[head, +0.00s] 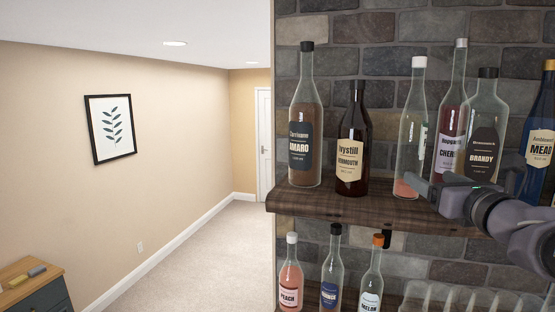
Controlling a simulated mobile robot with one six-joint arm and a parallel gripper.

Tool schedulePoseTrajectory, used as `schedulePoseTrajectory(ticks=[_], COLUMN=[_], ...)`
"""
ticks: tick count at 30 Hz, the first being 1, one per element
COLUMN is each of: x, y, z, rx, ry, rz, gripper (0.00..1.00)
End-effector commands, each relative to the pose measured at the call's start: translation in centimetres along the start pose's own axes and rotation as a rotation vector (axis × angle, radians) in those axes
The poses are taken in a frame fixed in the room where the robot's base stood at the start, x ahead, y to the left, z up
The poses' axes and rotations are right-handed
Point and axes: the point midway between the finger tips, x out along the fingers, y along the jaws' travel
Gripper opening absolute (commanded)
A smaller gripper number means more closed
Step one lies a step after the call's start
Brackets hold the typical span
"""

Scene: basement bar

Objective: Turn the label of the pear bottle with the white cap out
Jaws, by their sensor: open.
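A clear bottle with a white cap (411,122) stands upright on the upper wooden shelf, with a little pinkish liquid at its bottom. Its label shows only as a narrow strip at the right side, turned away, so I cannot read the name; it fits the pear bottle. My gripper (427,179) is open and empty, coming in from the right at the height of the bottle's lower part. One finger overlaps the bottle's lower right in the picture; I cannot tell if it touches.
A cherry bottle (454,115) and brandy bottle (485,120) stand close on the right, amaro (305,115) and vermouth (353,130) on the left. A blue bottle (542,115) is far right. The upper shelf (330,205) has bare front edge. Peach (291,275) and other bottles stand below.

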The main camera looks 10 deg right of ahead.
Motion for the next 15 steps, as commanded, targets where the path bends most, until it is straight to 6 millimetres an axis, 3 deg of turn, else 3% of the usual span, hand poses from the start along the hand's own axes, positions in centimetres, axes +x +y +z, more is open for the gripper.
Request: schedulePoseTrajectory(ticks=[9,15], x=[5.4,7.8], y=[0.1,0.1], z=[0.0,0.1], rx=[0.0,0.0], ry=[0.001,0.0], rz=[0.003,0.002], gripper=[0.73,0.73])
